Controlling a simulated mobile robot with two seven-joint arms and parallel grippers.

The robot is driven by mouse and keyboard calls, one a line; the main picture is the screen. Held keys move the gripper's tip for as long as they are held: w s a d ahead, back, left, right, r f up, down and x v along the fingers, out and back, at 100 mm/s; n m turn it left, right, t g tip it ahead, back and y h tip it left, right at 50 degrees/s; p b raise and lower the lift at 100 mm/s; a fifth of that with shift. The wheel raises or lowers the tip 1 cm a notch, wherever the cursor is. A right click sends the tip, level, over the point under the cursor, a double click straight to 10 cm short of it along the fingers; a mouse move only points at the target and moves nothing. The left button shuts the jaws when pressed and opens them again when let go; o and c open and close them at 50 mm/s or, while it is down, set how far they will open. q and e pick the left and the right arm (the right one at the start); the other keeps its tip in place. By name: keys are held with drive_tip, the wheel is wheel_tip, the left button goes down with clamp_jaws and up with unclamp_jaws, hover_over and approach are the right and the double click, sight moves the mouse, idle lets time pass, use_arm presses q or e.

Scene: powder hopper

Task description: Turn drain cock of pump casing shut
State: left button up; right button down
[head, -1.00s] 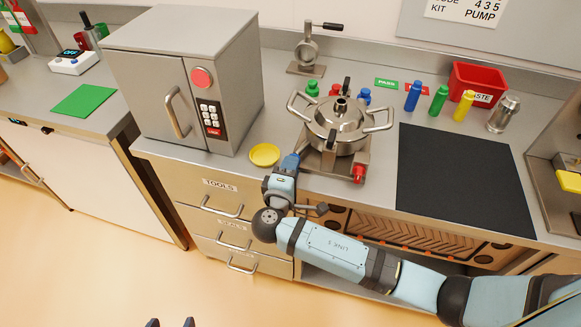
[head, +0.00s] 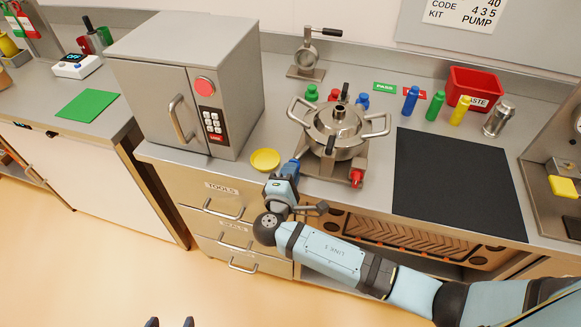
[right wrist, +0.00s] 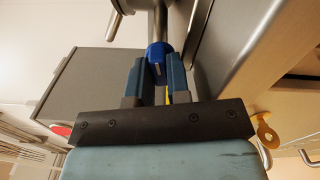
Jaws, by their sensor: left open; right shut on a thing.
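The steel pump casing (head: 338,125) sits on a metal stand on the counter, with a loop handle on each side. A red cock (head: 357,178) shows at the stand's front right. My right gripper (head: 290,172) is at the front left of the stand, at the counter's edge. It is shut on a blue knob (right wrist: 156,52), which shows between its two fingers in the right wrist view, at the end of a steel part. The fingers hide much of the knob in the head view. My left gripper (head: 170,322) shows only its two spread tips at the bottom edge, empty and far from the casing.
A yellow dish (head: 265,160) stands close left of my right gripper, beside the grey oven (head: 190,90). Several small bottles and a red bin (head: 472,88) stand behind. A black mat (head: 458,185) lies clear to the right.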

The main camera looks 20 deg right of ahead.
drive_tip(key=n+p, duration=0.4)
drive_tip(key=shift+r+n, duration=0.25)
drive_tip(key=shift+n, duration=0.05)
drive_tip(key=n+p, duration=0.6)
drive_tip(key=shift+f+n+p, duration=0.1)
drive_tip(key=shift+n+p, duration=0.65)
drive_tip(key=shift+n, duration=0.25)
drive_tip(key=shift+n+p, duration=0.45)
drive_tip(key=shift+n, duration=0.15)
drive_tip(key=shift+f+n+p, duration=0.15)
drive_tip(key=shift+n+p, duration=0.3)
drive_tip(key=shift+n, duration=0.15)
drive_tip(key=c, duration=1.4)
unclamp_jaws()
drive_tip(key=shift+o, duration=0.2)
